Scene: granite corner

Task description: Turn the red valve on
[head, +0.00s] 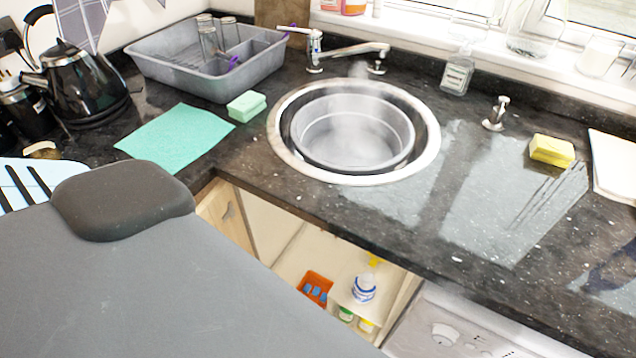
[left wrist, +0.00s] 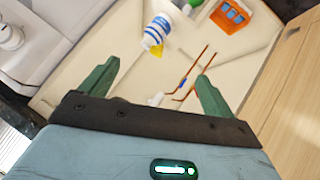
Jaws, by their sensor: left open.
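In the left wrist view my left gripper (left wrist: 158,71) is open, with its two green fingers apart and nothing between them. It points into the open cupboard under the sink. In the head view no valve shows, and the left gripper is hidden behind my large grey arm part. My right gripper is in neither view.
Inside the cupboard stand a white-and-blue bottle (left wrist: 157,32) and an orange box (left wrist: 232,15), left and right of the pipes. A wooden panel (left wrist: 291,95) bounds the right. Above, the granite worktop (head: 415,225) holds the round sink (head: 432,140).

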